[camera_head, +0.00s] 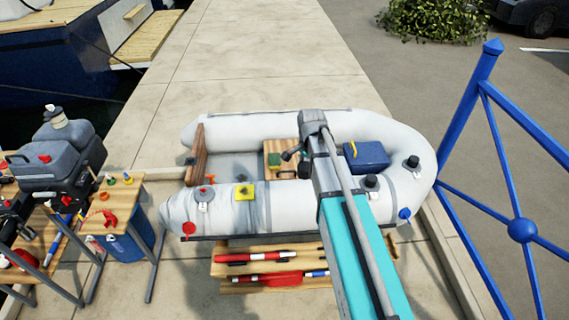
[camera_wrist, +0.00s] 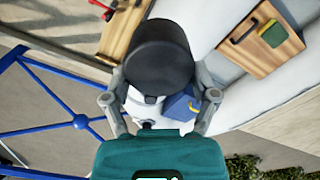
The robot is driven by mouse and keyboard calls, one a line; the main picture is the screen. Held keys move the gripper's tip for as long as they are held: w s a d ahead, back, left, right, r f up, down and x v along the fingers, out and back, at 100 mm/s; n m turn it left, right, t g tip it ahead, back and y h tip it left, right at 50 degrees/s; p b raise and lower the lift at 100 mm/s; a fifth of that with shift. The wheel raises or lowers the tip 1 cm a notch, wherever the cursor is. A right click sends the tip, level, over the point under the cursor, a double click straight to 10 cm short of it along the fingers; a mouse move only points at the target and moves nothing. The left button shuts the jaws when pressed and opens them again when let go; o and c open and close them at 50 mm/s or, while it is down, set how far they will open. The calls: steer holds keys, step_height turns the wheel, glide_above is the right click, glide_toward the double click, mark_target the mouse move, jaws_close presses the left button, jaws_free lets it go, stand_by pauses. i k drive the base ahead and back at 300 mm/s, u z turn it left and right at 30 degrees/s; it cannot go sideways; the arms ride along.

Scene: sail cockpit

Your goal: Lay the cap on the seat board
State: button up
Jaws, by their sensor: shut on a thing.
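The cap (camera_wrist: 158,50) is dark, round and thick. My gripper (camera_wrist: 160,74) is shut on it in the wrist view, with a finger at each side. The cap covers part of what lies below it. The seat board (camera_wrist: 262,60) is light wood, at the upper right of the wrist view and apart from the cap. It also shows inside the boat in the head view (camera_head: 272,147), partly behind my arm. In the head view my arm hides the gripper, and I cannot make out the held cap there.
The white inflatable boat (camera_head: 235,125) surrounds the board. A blue box (camera_head: 366,156) sits right of my arm. Dark-topped valves (camera_head: 412,163) stand on the near tube. A blue railing (camera_head: 470,95) is at right, a tool shelf (camera_head: 235,270) in front.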

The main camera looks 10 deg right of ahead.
mark_target(294, 162)
steer(key=i, duration=0.9)
steer(key=z, duration=0.05)
